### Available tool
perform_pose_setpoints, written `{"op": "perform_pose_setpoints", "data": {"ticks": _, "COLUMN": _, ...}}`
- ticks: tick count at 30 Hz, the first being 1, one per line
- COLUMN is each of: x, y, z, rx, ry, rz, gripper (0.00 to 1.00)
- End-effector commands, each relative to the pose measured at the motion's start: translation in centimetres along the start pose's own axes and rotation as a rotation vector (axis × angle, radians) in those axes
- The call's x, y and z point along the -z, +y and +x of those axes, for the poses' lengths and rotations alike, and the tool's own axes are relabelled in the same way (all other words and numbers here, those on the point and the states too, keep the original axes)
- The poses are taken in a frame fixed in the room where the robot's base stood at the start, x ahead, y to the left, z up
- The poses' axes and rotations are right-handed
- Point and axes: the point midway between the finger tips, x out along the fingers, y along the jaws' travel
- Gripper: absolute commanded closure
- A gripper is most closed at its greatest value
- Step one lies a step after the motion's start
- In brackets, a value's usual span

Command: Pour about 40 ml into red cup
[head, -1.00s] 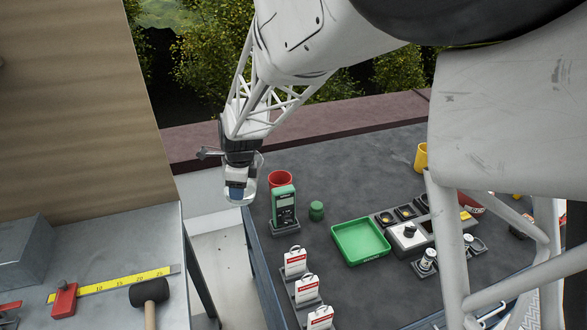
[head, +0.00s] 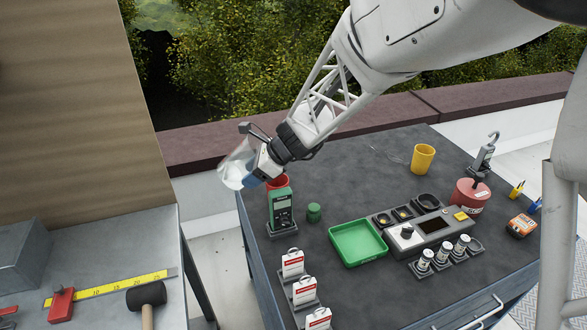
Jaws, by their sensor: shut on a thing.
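The red cup (head: 277,182) stands at the back left corner of the dark table, partly hidden behind the green multimeter. My gripper (head: 262,163) is shut on a clear vessel (head: 236,168) and holds it in the air, left of and a little above the red cup in the picture. The vessel is tilted. A pale patch shows in its lower part, but I cannot tell its liquid level or see any stream. A blue part sits between the vessel and the gripper.
The multimeter (head: 281,209) stands upright just in front of the red cup. A green jar (head: 314,213), a green tray (head: 358,243) and a yellow cup (head: 423,158) stand on the table (head: 345,180). The back middle is mostly clear.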

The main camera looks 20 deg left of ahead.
Motion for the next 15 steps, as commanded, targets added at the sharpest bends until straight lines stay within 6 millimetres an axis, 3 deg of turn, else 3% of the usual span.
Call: {"op": "perform_pose_setpoints", "data": {"ticks": 15, "x": -0.7, "y": -0.1, "z": -1.7, "rx": 0.004, "ry": -0.26, "rz": 0.016, "gripper": 0.93}}
